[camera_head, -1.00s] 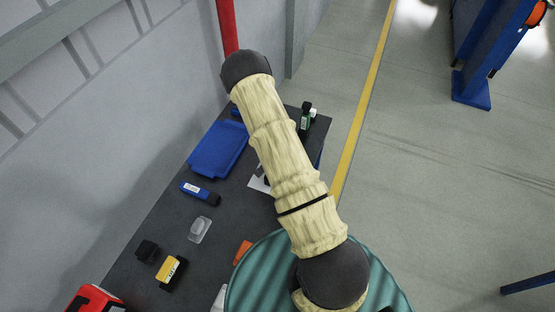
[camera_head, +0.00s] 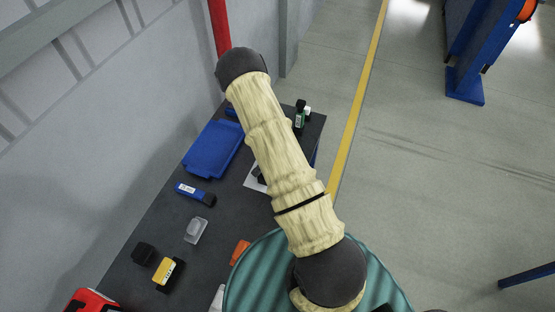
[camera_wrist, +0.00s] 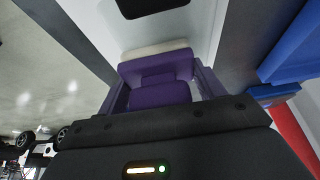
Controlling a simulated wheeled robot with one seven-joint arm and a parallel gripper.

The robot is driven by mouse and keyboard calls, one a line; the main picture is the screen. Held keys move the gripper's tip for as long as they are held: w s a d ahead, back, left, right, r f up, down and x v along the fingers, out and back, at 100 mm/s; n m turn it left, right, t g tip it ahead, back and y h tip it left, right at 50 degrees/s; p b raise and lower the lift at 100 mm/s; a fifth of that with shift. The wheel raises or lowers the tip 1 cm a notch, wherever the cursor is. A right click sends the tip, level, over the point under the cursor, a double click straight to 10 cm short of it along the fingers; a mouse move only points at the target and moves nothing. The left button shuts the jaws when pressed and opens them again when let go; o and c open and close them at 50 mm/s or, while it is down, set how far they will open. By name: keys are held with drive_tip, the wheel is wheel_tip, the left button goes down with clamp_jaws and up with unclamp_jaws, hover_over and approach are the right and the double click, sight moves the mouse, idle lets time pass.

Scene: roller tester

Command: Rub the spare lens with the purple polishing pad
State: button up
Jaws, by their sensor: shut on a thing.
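The purple polishing pad (camera_wrist: 157,72) is between the two fingers of my gripper (camera_wrist: 160,86) in the wrist view. My gripper is shut on it. A pale strip runs along the pad's far edge. Beyond it lies a white sheet (camera_wrist: 203,25) with a dark, rounded-corner thing (camera_wrist: 152,6) at the top edge, cut off by the frame. I cannot tell whether this is the spare lens, or whether the pad touches the sheet. In the head view my arm hides the gripper and pad, and part of the white sheet (camera_head: 252,181).
The dark bench (camera_head: 150,225) holds a blue tray (camera_head: 214,148), a blue-and-black stick (camera_head: 195,194), a clear piece (camera_head: 196,230), a yellow-and-black block (camera_head: 167,272), a black block (camera_head: 143,253), an orange piece (camera_head: 239,252) and a dark bottle (camera_head: 300,116). A wall stands left; open floor lies right.

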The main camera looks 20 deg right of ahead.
drive_tip(key=shift+w+a, duration=0.25)
drive_tip(key=shift+w+a+r, duration=0.1)
drive_tip(key=shift+w+a, duration=0.45)
drive_tip(key=shift+w, duration=0.1)
drive_tip(key=shift+s+d+b, duration=0.35)
drive_tip(key=shift+s+d, duration=0.2)
drive_tip(key=shift+s, duration=0.1)
drive_tip(key=shift+s+d+f, duration=0.1)
drive_tip(key=shift+s+f, duration=0.05)
drive_tip(key=shift+f, duration=0.05)
drive_tip(key=shift+s+d+r, duration=0.15)
drive_tip(key=shift+s+d, duration=0.3)
drive_tip(key=shift+d, duration=0.05)
